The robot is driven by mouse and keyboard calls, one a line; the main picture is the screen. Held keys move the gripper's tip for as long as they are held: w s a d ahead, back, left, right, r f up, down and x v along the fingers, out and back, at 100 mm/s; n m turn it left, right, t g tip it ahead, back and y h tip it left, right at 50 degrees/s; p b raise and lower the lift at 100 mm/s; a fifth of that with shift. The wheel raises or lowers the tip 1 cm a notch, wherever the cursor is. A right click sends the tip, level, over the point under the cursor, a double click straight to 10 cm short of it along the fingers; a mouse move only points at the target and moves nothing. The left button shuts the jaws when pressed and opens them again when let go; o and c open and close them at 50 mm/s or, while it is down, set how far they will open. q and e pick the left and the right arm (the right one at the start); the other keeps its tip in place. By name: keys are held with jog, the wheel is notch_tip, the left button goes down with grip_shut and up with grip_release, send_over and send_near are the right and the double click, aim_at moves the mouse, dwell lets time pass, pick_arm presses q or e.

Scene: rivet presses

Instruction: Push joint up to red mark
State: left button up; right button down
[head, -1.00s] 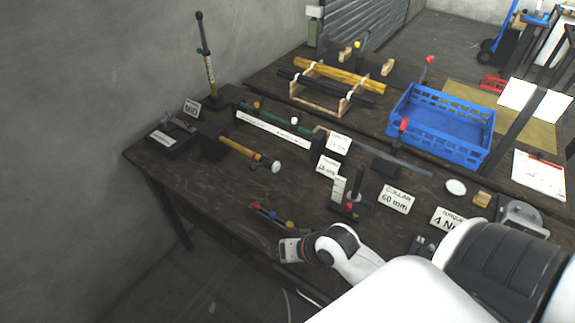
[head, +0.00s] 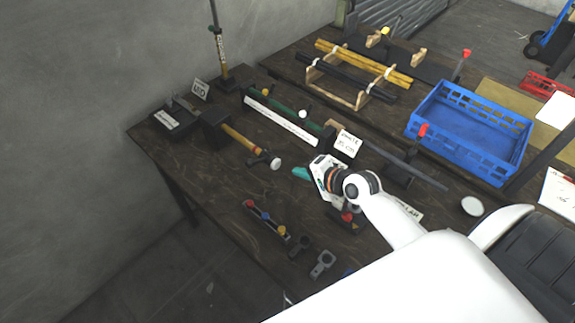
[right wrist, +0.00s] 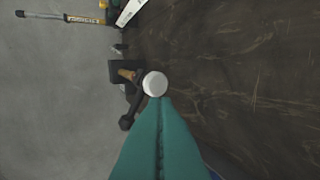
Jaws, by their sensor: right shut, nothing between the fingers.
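A yellow-orange rod (head: 236,138) sticks out of a black block (head: 216,124) on the dark wooden table. Near its free end is a black joint (head: 258,154), with a round white knob (head: 275,163) at the tip. In the right wrist view the white knob (right wrist: 155,84) lies just ahead of the fingertips, with the black joint (right wrist: 131,108) beside it. My right gripper (head: 301,173) has teal fingers, shut and empty, pointing at the knob from the right. I cannot tell whether they touch. I cannot make out a red mark on the rod. My left gripper is out of view.
A green-and-white rail (head: 283,121) lies behind the rod. A coloured-knob strip (head: 265,219) and two dark clamps (head: 322,264) lie near the front edge. A blue crate (head: 468,130) and a rack of rods (head: 360,75) stand farther back.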

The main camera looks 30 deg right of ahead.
aim_at(277, 162)
jog(key=x, duration=0.6)
jog(key=shift+d, duration=0.15)
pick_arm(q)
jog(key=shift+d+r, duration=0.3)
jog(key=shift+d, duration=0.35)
pick_arm(e)
jog(key=shift+w+f, duration=0.35)
jog(key=shift+w, duration=0.15)
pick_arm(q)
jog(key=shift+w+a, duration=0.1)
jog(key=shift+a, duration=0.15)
pick_arm(e)
jog(key=shift+w+a, duration=0.1)
jog(key=shift+a, duration=0.15)
jog(key=shift+w+a+r, duration=0.1)
jog(key=shift+w+a, duration=0.1)
jog(key=shift+w, duration=0.4)
jog(key=shift+w+a, duration=0.25)
jog(key=shift+w, duration=0.35)
pick_arm(q)
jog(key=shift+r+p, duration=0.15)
jog(key=shift+p, duration=0.15)
pick_arm(e)
jog(key=shift+r, duration=0.2)
